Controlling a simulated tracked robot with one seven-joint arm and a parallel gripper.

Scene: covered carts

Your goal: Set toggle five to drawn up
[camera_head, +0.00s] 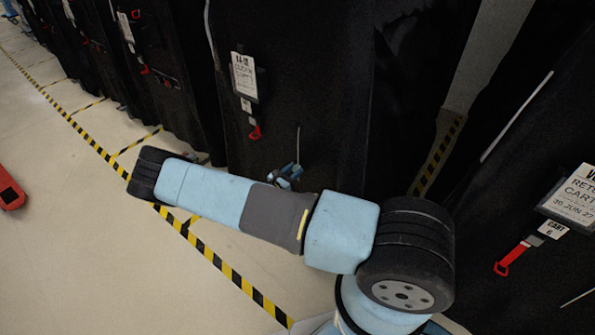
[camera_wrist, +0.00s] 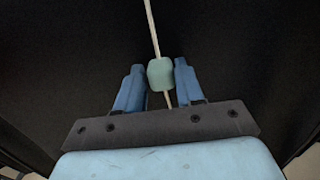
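A pale green toggle (camera_wrist: 161,73) sits on a thin light cord (camera_wrist: 152,25) against a black cover in the wrist view. My gripper (camera_wrist: 159,78) has its two blue fingers on either side of the toggle, with slim gaps, so it looks open. The cord runs above and below the toggle. In the head view my gripper (camera_head: 290,173) is partly hidden behind my arm, close to the middle black-covered cart (camera_head: 320,90). The upper cord (camera_head: 298,142) shows just above it; the toggle cannot be made out there.
The middle cart carries a white label (camera_head: 244,76) and a red tag (camera_head: 255,132). A cart marked 6 (camera_head: 555,229) stands at the right, with a red tag (camera_head: 510,258). More covered carts line the left. Yellow-black floor tape (camera_head: 90,143) borders open floor.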

